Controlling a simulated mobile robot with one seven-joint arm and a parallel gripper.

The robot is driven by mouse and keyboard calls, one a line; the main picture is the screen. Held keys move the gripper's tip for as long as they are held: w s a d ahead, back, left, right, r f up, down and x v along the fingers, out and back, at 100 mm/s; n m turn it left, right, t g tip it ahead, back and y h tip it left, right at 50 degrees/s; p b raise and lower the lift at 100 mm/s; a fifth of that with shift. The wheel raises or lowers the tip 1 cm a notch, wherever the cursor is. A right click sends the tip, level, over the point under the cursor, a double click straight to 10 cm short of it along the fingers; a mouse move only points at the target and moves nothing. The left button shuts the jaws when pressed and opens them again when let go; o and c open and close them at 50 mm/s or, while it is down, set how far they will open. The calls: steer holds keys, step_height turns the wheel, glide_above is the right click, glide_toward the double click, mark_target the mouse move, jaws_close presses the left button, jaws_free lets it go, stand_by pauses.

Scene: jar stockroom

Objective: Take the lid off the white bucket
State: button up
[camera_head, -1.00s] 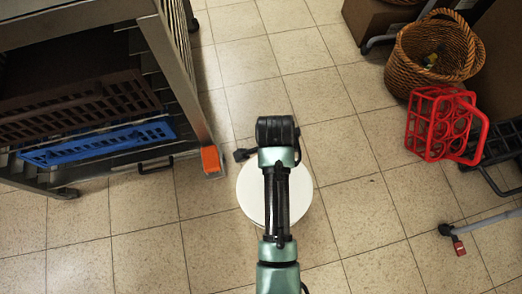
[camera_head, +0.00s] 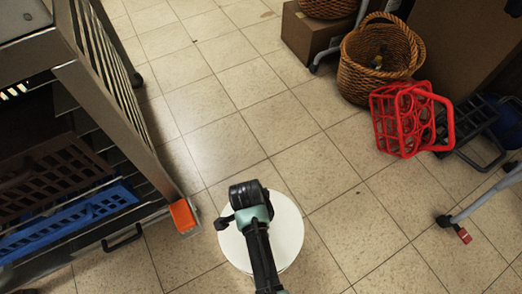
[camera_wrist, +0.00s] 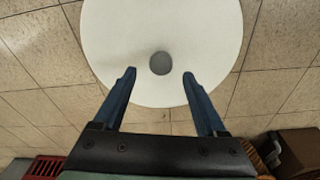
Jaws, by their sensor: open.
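The white bucket is seen from above, and its round white lid (camera_head: 289,228) hides nearly all of its body. The lid (camera_wrist: 160,22) fills the upper middle of the wrist view, with a round grey knob (camera_wrist: 160,63) at its centre. My gripper (camera_wrist: 159,73) is open and empty. Its two blue fingers point towards the lid, one on each side of the knob in the picture. I cannot tell how high the fingertips are above the lid. In the head view my arm covers the left part of the lid and hides the knob.
A metal rack (camera_head: 120,120) with a blue crate (camera_head: 75,222) and a brown crate stands at the left, its orange corner (camera_head: 182,215) near the bucket. Tiled floor between is clear.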

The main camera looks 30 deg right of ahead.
mark_target(285, 231)
step_height(285, 231, down, 5)
steer(key=b, duration=0.3)
steer(key=shift+r, duration=0.25)
jaws_close()
